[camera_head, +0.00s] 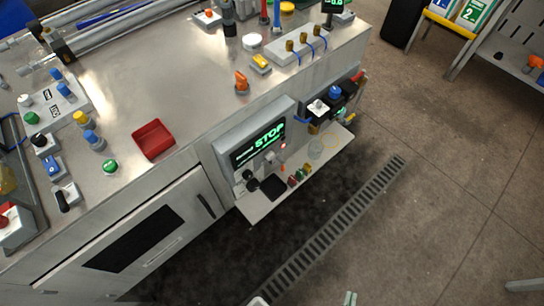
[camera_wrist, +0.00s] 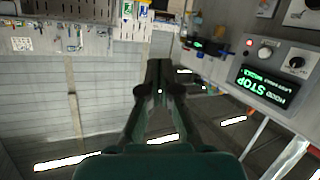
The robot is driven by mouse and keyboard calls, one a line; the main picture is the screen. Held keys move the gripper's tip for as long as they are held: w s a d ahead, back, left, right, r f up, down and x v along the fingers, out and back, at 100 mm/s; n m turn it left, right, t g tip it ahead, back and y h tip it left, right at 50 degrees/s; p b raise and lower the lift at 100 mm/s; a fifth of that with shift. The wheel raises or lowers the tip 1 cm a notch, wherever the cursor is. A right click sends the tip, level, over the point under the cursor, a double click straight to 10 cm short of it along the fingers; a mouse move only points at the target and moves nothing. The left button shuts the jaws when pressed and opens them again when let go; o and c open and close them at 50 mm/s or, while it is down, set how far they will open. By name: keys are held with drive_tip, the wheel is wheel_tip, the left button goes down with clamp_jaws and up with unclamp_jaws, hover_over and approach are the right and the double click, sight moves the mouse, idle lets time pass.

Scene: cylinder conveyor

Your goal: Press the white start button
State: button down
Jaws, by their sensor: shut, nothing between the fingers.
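A grey control panel (camera_head: 222,151) is on the front of the steel bench, with a dark display (camera_head: 257,144) reading STOP in green letters. A pale round button (camera_head: 270,157) sits below the display, between a black knob (camera_head: 248,175) and a small red light (camera_head: 283,145). In the wrist view the panel is upside down at the right, with the pale button (camera_wrist: 265,52) beside the black knob (camera_wrist: 297,63). My gripper (camera_wrist: 160,68) is shut and empty in the middle of the wrist view, left of the panel and apart from it. I cannot make out its fingers in the head view.
A small shelf (camera_head: 256,209) juts out below the panel. A box with several coloured buttons (camera_head: 45,106) and a red tray (camera_head: 153,139) are on the bench top (camera_head: 130,100). A bracket with small devices (camera_head: 335,108) is right of the panel. The floor (camera_head: 440,200) in front is clear.

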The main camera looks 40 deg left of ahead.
sight(271, 156)
drive_tip(key=w+a+n+g+y, duration=0.1)
drive_tip(key=w+a, duration=0.4)
drive_tip(key=a, duration=0.5)
drive_tip(key=w+a+f+n+g+y, duration=0.1)
drive_tip(key=w+a+n, duration=0.3)
drive_tip(key=a, duration=0.6)
drive_tip(key=w+a+f+n+g+y, duration=0.1)
drive_tip(key=w+a+n+y, duration=0.2)
drive_tip(key=w+a, duration=0.4)
drive_tip(key=a, duration=0.3)
drive_tip(key=shift+a+f, duration=0.2)
drive_tip(key=shift+a, duration=0.1)
drive_tip(key=shift+a, duration=0.1)
drive_tip(key=a, duration=0.8)
drive_tip(key=shift+w+a, duration=0.25)
drive_tip(key=shift+w, duration=0.15)
drive_tip(key=shift+a, duration=0.1)
drive_tip(key=shift+a, duration=0.35)
